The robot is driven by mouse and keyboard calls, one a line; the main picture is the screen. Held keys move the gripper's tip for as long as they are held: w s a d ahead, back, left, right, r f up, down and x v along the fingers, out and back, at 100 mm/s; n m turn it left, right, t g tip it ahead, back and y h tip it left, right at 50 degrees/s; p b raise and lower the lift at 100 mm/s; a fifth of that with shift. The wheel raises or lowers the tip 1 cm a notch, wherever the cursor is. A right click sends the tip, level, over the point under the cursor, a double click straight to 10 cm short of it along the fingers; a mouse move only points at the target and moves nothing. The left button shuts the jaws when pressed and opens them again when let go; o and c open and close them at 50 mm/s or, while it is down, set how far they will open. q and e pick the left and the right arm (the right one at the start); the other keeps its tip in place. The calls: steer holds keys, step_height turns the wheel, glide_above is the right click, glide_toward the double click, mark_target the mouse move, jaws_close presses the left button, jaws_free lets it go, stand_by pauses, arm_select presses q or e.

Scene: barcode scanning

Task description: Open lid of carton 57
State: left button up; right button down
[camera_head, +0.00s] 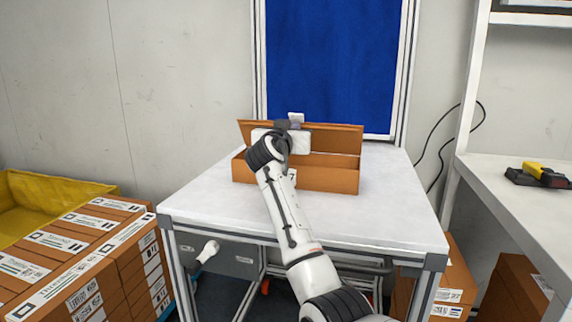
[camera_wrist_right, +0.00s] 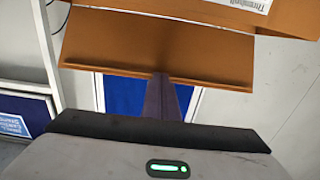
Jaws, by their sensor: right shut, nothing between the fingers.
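The carton (camera_head: 330,178) is an orange-brown box on the white table, with part of a label showing a 7. Its lid (camera_head: 340,138) stands raised along the back, so the box is open at least partly. My right arm crosses in front and hides the left middle of the carton. My right gripper (camera_head: 293,120) is at the raised lid's upper edge. In the right wrist view the shut, empty fingers (camera_wrist_right: 161,82) are at the edge of a brown panel (camera_wrist_right: 150,45); I cannot tell whether they touch it. My left gripper is not in view.
The white table (camera_head: 390,215) is clear around the carton. A blue panel (camera_head: 330,60) stands behind it. Stacked labelled cartons (camera_head: 80,250) and a yellow bin (camera_head: 50,195) are at left. A shelf at right holds a yellow and black scanner (camera_head: 540,175).

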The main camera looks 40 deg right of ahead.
mark_target(296, 114)
steer(key=shift+w+d+r+p, duration=0.4)
steer(key=shift+w+d+r, duration=0.35)
steer(key=shift+d+r, duration=0.15)
steer(key=shift+w+d+r, duration=0.6)
steer(key=shift+w+d, duration=0.05)
steer(key=shift+d, duration=0.15)
steer(key=shift+w+d+r+p, duration=0.3)
steer(key=shift+w+d+p, duration=0.05)
steer(key=shift+w+d, duration=0.4)
steer(key=shift+w+d+r+p, duration=0.3)
steer(key=shift+w+d, duration=0.3)
steer(key=shift+d, duration=0.15)
steer(key=shift+f, duration=0.1)
steer(key=shift+s+a+f+b, duration=0.1)
steer(key=shift+s+a+b, duration=0.2)
steer(key=shift+a+b, duration=0.1)
steer(key=shift+b+v, duration=0.3)
steer(key=shift+v, duration=0.55)
steer(key=shift+b+v, duration=0.4)
steer(key=shift+v, duration=1.3)
steer(key=shift+d, duration=0.1)
